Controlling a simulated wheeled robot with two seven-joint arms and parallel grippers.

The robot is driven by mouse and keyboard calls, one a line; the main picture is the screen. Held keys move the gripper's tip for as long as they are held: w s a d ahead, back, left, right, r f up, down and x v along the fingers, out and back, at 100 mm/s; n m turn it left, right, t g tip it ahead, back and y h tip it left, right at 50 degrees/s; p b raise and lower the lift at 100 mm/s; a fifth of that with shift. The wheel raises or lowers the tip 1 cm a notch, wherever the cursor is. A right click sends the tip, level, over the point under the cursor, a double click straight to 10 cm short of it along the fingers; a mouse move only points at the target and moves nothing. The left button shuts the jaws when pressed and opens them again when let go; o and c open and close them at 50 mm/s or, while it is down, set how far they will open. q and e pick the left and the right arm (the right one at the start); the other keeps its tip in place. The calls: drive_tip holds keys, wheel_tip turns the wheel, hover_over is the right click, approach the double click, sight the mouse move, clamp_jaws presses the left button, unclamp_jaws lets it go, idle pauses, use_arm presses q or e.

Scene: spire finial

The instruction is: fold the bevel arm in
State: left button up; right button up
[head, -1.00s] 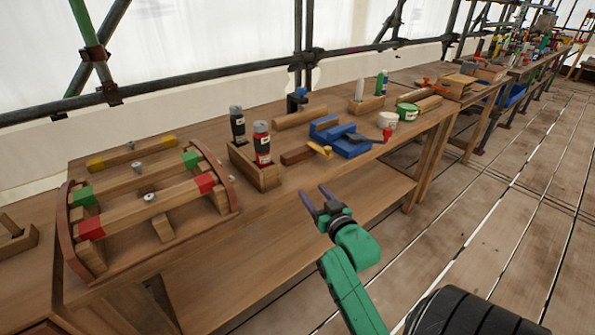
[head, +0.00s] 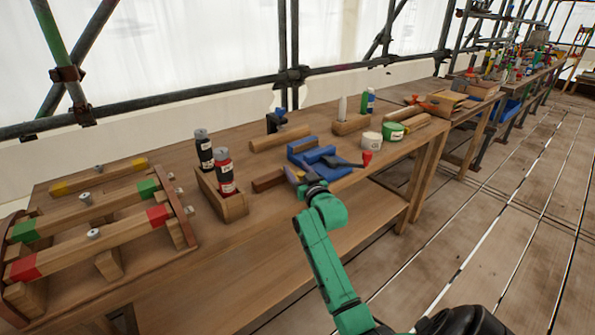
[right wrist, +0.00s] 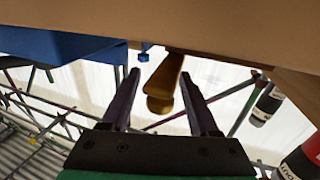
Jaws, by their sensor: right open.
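The bevel lies on the bench, its wooden stock (head: 268,180) beside the blue block. Its yellow brass arm (head: 297,174) sticks out at the stock's right end, partly hidden behind my gripper in the head view. My right gripper (head: 299,175) is at this arm, with its purple fingers open. In the right wrist view the brass arm (right wrist: 166,82) shows between the two spread fingers (right wrist: 160,95), with a gap on both sides. The fingers do not visibly press on it. My left gripper is not in view.
A wooden box with two bottles (head: 225,172) stands left of the bevel. A white tub (head: 372,140) and a green tape roll (head: 393,131) stand right.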

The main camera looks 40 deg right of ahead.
drive_tip(key=shift+a, duration=0.1)
clamp_jaws()
idle(1.2)
